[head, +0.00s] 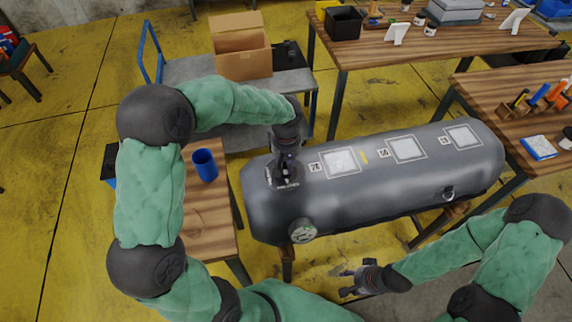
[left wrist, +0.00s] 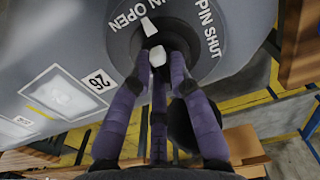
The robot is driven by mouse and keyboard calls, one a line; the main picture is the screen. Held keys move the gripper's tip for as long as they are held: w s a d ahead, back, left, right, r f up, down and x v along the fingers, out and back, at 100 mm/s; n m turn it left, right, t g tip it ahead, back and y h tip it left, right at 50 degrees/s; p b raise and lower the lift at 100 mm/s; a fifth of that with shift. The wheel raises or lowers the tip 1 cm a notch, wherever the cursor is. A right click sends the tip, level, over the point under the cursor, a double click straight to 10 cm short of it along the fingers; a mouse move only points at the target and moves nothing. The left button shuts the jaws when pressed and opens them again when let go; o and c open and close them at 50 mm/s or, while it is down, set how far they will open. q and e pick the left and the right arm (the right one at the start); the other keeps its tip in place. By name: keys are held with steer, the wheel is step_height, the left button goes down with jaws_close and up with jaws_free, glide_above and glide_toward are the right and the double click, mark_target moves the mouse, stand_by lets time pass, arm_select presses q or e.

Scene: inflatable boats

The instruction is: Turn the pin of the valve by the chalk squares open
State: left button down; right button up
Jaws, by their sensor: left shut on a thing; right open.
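A grey inflatable tube (head: 400,185) lies across supports, with several chalk squares (head: 341,163) along its top. A dark round valve (head: 270,178) sits at the left end of that row. My left gripper (head: 284,172) is over this valve. In the left wrist view its purple fingers (left wrist: 158,60) are closed around a small white pin (left wrist: 157,56) at the valve's middle. The valve face (left wrist: 205,62) reads "PIN OPEN" and "PIN SHUT"; a white mark (left wrist: 149,27) lies beside "OPEN". The fingers hide part of the valve. My right gripper (head: 356,281) is open and empty, in front of the tube.
A pale round fitting (head: 303,231) is on the tube's near left side, and a dark fitting (head: 448,193) is further right. A blue cup (head: 205,165) stands on the left wooden table (head: 208,215). A cardboard box (head: 241,62) stands on a cart behind.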

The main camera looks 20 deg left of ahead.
mark_target(286, 167)
stand_by(0.5)
arm_select(q)
steer(key=c, duration=1.1)
jaws_free()
steer(key=shift+c, duration=0.2)
steer(key=shift+r, duration=0.1)
step_height(286, 167, up, 12)
